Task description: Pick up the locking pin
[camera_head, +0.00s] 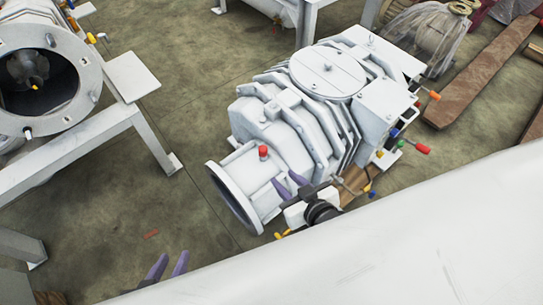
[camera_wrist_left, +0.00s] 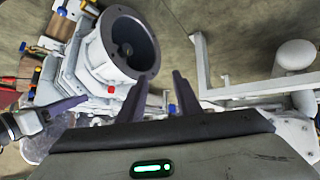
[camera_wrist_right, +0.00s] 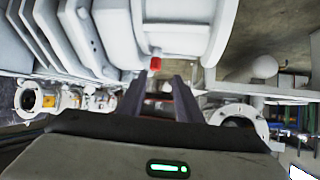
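The white screw vacuum pump (camera_head: 290,115) lies on the floor in the middle of the head view. Several coloured pin-like handles stick out of it, including a red one (camera_head: 423,149) and an orange one (camera_head: 435,95) on its right side; I cannot tell which is the locking pin. A red-capped part (camera_head: 263,152) stands near its flange, and shows beyond the fingertips in the right wrist view (camera_wrist_right: 156,64). My right gripper (camera_head: 289,181) is open and empty beside the pump's flanged end. My left gripper (camera_head: 172,261) is open and empty over the floor, left of the pump.
A white frame (camera_head: 90,145) carrying another flanged machine (camera_head: 85,85) stands at the left. Wooden beams (camera_head: 485,75) lie at the upper right. A large white surface fills the lower right. The floor between the left frame and the pump is mostly clear.

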